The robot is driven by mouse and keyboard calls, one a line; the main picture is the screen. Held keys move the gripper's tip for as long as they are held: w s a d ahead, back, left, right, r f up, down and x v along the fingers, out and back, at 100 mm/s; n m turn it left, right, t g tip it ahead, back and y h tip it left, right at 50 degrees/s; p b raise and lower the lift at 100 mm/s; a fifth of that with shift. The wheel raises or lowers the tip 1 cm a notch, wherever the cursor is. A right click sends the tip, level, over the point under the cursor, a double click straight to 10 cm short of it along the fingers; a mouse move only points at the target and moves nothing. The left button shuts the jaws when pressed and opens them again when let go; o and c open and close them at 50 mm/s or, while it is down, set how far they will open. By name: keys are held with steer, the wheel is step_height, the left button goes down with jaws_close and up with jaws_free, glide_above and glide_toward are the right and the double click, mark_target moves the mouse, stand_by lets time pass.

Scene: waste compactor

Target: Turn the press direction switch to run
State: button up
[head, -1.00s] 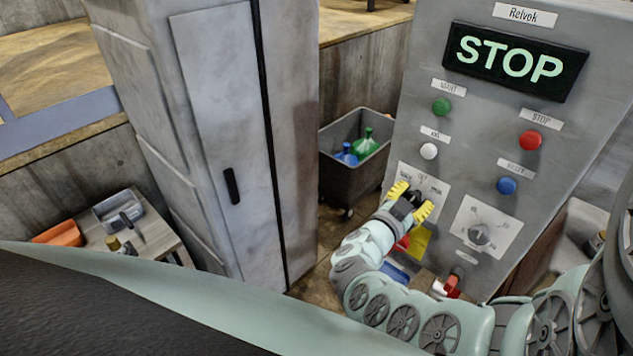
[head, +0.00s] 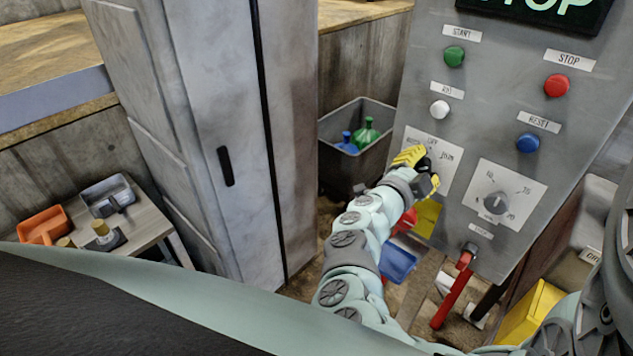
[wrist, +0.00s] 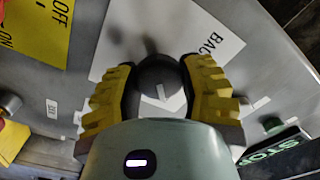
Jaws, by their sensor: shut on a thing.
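The press direction switch is a dark round knob (wrist: 158,72) on a white label plate (wrist: 112,62), seen in the wrist view. The plate also shows in the head view (head: 446,166) on the grey control panel. My gripper (wrist: 160,88) has its yellow ribbed fingers on both sides of the knob and is shut on it. A short white mark shows on the knob between the fingers. The printed letters "BAC" are readable beside it; the rest of that label is covered. In the head view my gripper (head: 424,163) hides most of the knob.
The panel carries a green start button (head: 454,57), a red stop button (head: 556,85), a white button (head: 439,110), a blue reset button (head: 528,143) and a dial (head: 495,203). A red-handled lever (head: 454,287) hangs below. A tall cabinet (head: 215,100) stands left.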

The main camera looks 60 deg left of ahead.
stand_by(0.4)
steer(key=o, duration=1.2)
steer(key=shift+s, duration=0.15)
steer(key=v, duration=1.1)
steer(key=shift+s+d, duration=0.2)
steer(key=shift+s, duration=0.2)
